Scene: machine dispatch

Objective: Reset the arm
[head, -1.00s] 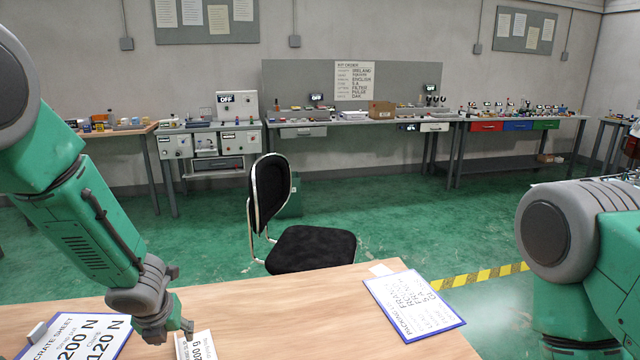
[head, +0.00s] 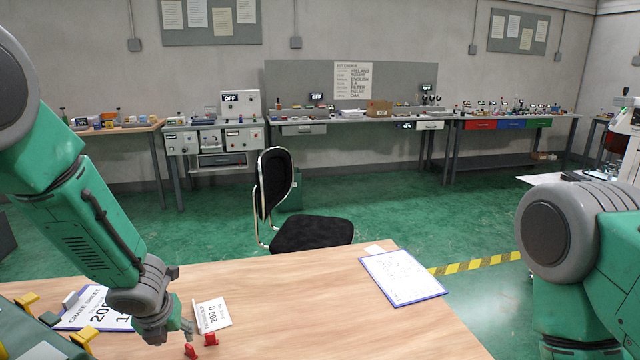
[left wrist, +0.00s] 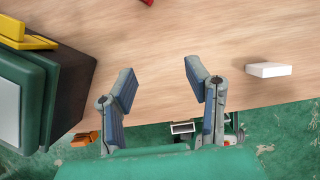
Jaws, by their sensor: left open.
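My left arm (head: 80,220) is green and comes in from the left in the head view, bent down over the wooden table. My left gripper (head: 172,332) is low over the table in the head view, beside a small white card (head: 213,313). In the left wrist view my left gripper (left wrist: 160,78) is open, with its two blue-grey fingers apart and nothing between them. My right arm (head: 575,250) shows at the right edge of the head view, but its gripper is out of view.
The table (head: 300,300) holds a clipboard (head: 403,277), a crate sheet (head: 90,305) and red pieces (head: 211,339). A green case (head: 30,335) with yellow parts is at lower left. A black chair (head: 310,233) stands beyond. A white block (left wrist: 268,69) is right of the open fingers.

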